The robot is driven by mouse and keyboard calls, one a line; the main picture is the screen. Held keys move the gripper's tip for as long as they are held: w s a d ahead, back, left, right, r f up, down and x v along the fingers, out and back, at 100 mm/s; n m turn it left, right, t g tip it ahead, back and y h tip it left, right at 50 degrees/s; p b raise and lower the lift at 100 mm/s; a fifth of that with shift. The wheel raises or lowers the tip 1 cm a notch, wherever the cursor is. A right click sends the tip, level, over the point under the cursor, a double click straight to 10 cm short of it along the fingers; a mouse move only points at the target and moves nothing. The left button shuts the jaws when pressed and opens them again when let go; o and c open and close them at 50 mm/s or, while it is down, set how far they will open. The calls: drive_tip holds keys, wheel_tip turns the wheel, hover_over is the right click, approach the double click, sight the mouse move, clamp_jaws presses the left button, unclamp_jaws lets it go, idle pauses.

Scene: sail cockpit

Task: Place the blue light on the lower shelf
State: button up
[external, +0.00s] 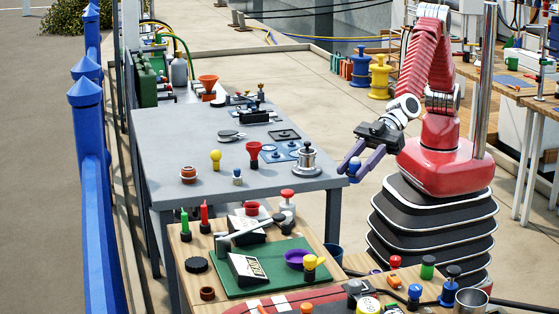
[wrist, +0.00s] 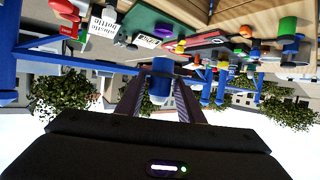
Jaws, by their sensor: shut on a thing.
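My gripper (external: 357,168) is shut on the blue light (external: 354,165), a small rounded blue piece between the fingers. They are in the air just off the right front corner of the grey table. In the wrist view my fingers (wrist: 160,95) hold the blue light (wrist: 161,76) from both sides; its far end is hidden. A lower wooden surface (external: 187,243) stands in front of the grey table (external: 165,140). I cannot tell for certain which surface is the lower shelf.
The grey table holds a silver pot-like piece (external: 307,162), a red funnel-shaped piece (external: 253,153) and a yellow bulb (external: 215,158). The wooden surface is crowded, with a green mat (external: 262,284) and a purple bowl (external: 295,257). A blue railing (external: 92,150) runs along the left.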

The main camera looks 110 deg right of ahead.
wheel_tip(320, 180, down, 23)
drive_tip(key=shift+d+f, duration=0.15)
drive_tip(key=shift+f, duration=0.05)
drive_tip(key=shift+w, duration=0.1)
drive_tip(key=shift+f, duration=3.1)
drive_tip(key=shift+f, duration=1.85)
drive_tip(key=shift+f, duration=0.1)
drive_tip(key=o, duration=1.1)
drive_tip(key=shift+c, duration=0.2)
